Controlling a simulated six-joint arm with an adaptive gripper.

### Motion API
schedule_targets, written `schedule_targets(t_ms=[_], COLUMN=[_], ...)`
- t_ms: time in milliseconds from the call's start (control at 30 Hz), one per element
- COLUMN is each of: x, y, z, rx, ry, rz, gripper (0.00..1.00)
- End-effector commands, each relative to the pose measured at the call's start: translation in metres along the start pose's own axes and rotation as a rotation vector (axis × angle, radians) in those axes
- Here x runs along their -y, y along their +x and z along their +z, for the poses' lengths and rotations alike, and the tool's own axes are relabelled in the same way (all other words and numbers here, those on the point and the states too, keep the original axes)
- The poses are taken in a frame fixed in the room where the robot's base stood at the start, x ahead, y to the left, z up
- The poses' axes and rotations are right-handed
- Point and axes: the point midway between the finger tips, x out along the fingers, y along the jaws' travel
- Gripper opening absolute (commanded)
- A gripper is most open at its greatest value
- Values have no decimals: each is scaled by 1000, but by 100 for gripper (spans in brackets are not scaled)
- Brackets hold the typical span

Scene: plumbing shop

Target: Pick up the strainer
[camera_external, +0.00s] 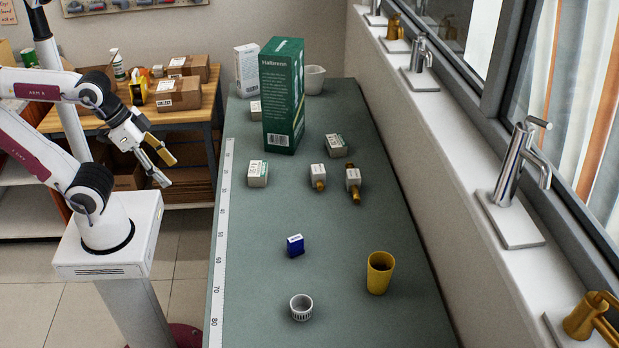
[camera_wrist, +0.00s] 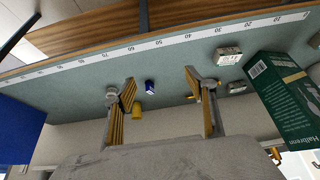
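The strainer (camera_external: 301,307) looks like a small light grey round cup with a slotted side. It stands upright at the near end of the green bench top (camera_external: 340,230), in the external view. My gripper (camera_external: 168,171) is off the bench's left side, well away from the strainer and above the floor. In the wrist view my gripper (camera_wrist: 160,76) has its two fingers wide apart with nothing between them.
A yellow cup (camera_external: 380,272) and a blue box (camera_external: 295,246) stand near the strainer. A tall green box (camera_external: 283,96), small cartons and two brass-ended fittings are farther back. A measuring strip (camera_external: 219,245) runs along the left edge. A window ledge (camera_external: 450,130) with taps borders the right.

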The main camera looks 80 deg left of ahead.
Motion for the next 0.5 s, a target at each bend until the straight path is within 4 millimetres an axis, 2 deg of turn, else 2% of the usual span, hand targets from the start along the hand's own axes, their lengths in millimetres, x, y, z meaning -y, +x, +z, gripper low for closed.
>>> schedule_targets(t_ms=[333,500], x=[-1,-5], y=[1,9], z=[-1,-12], rx=[-1,-14], ry=[2,11], rz=[1,11], gripper=[55,55])
